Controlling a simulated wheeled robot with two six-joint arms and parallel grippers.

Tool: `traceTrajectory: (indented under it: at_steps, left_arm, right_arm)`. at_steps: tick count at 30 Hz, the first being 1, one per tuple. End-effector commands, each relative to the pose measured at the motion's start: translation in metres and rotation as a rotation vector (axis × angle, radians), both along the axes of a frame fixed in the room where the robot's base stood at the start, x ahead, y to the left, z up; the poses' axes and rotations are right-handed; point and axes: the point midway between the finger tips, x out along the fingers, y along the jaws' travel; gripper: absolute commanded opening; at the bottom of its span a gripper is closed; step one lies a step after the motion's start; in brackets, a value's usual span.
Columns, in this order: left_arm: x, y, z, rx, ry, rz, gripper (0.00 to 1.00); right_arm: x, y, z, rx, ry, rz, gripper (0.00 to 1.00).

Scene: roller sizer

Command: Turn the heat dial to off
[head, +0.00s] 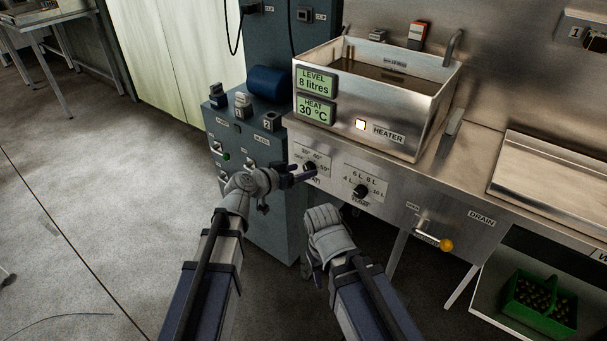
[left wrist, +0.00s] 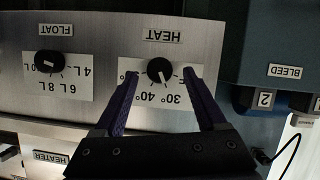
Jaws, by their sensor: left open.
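The heat dial (head: 310,167) is a small black knob on the steel front panel below the tank, on a white scale plate. In the left wrist view the heat dial (left wrist: 160,70) shows upside down, its white mark toward 30°. My left gripper (head: 303,175) is open at the panel. In the left wrist view the fingers of my left gripper (left wrist: 163,82) stand on either side of the dial, and I cannot tell whether they touch it. The heat display (head: 315,109) reads 30 °C.
The float dial (head: 360,192) sits just right of the heat dial. The heater light (head: 361,125) glows on the tank (head: 425,125).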

Motion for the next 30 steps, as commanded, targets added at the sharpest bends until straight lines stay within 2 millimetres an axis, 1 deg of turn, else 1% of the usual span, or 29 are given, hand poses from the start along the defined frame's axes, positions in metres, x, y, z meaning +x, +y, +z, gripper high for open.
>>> traceTrajectory:
  at_steps: [1,3,11,12,30]
  left_arm:
    - [0.0074,-0.0050,-0.0053,0.000,0.000,-0.001,0.73]
    - [0.0108,-0.0090,-0.0067,-0.002,0.001,-0.001,0.73]
    - [0.0118,-0.0106,-0.0062,-0.001,0.001,0.000,0.73]
    - [0.0118,-0.0106,-0.0062,-0.001,0.001,0.000,0.72]
    - [0.0115,-0.0105,-0.0063,-0.001,0.001,0.000,0.05]
  right_arm:
    - [0.0000,0.0000,-0.0052,0.000,0.000,0.000,0.50]
    - [0.0000,0.0000,-0.0067,0.000,0.000,0.000,0.50]
    - [0.0000,0.0000,-0.0062,0.000,0.000,0.000,0.50]
    - [0.0000,0.0000,-0.0062,0.000,0.000,0.000,0.50]
    - [0.0000,0.0000,-0.0062,0.000,0.000,0.000,0.50]
